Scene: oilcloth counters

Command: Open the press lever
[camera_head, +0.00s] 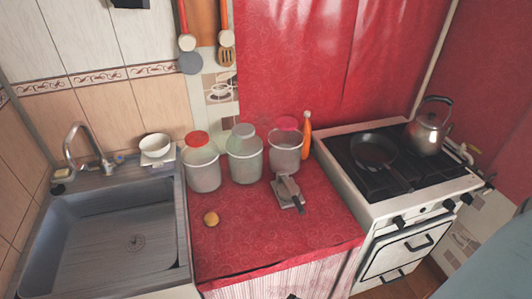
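A small grey metal press (288,194) sits on the red oilcloth counter, in front of the jars and near the stove side. Its lever (291,186) looks folded down over the body, but it is too small to be sure how far it is shut. A round yellow-brown ball or bun (211,218) lies on the counter to the left of the press. Neither of my grippers can be made out in the head view, and nothing touches the press.
Several lidded jars stand behind the press, including a red-lidded one (203,170). An orange bottle (306,135) stands beside them. The sink (118,245) is left. The stove at right holds a black pan (374,152) and a kettle (426,132). The counter's front is clear.

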